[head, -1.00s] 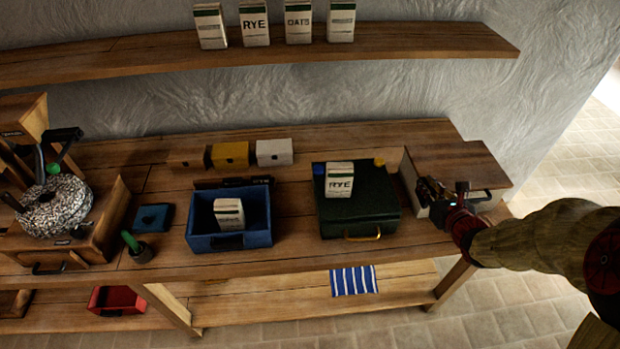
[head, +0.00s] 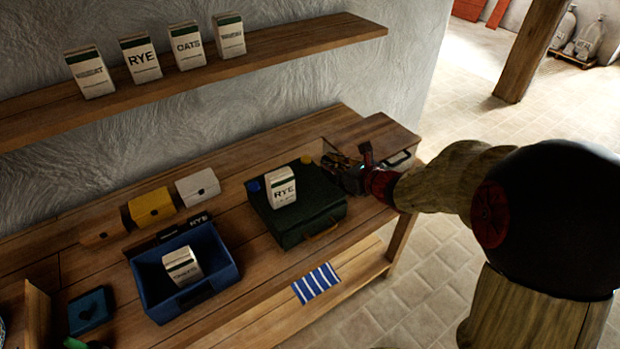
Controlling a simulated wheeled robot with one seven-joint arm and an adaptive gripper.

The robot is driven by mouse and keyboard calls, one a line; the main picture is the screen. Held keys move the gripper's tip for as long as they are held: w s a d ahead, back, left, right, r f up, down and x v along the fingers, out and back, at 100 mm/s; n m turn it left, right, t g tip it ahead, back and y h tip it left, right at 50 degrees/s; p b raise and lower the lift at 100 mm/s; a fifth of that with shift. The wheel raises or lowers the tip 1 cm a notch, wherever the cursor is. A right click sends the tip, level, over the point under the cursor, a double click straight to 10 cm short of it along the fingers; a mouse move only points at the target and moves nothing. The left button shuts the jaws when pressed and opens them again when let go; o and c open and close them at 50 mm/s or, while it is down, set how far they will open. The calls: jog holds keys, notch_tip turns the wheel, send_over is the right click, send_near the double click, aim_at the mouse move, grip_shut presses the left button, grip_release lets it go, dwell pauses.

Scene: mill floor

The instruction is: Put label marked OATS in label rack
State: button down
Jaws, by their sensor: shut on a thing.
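My gripper (head: 342,174) is at the right end of the bench, close to the left front of a wood-topped box. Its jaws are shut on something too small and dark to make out. No loose label marked OATS can be picked out. A dark narrow bar (head: 166,238) behind the blue bin carries a plate reading RYE (head: 198,220) and looks like the label rack. A white packet marked OATS (head: 187,46) stands on the wall shelf.
The dark green case (head: 325,212) with a RYE packet (head: 281,190) on it stands between my gripper and the bar. The blue bin (head: 222,262) holds a packet. Yellow (head: 151,206) and white (head: 198,186) boxes stand behind the bar. The wood-topped box (head: 372,135) has a front handle.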

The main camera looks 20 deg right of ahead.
jog(key=w+a+f, duration=0.1)
jog(key=w+f, duration=0.1)
jog(key=w+f+b, duration=0.1)
jog(key=w+f, duration=0.1)
jog(key=w+a+f+b, duration=0.1)
jog(key=w+f, duration=0.2)
jog(key=shift+a, duration=0.3)
jog(key=shift+w+f+b, duration=0.2)
jog(key=shift+f+b, duration=0.55)
jog(key=shift+f, duration=0.85)
jog(key=shift+f, duration=0.15)
jog(key=c, duration=2.3)
grip_release()
jog(key=shift+f, duration=0.1)
jog(key=shift+c, duration=0.2)
jog(key=o, duration=0.5)
jog(key=shift+c, duration=0.2)
jog(key=shift+r, duration=0.2)
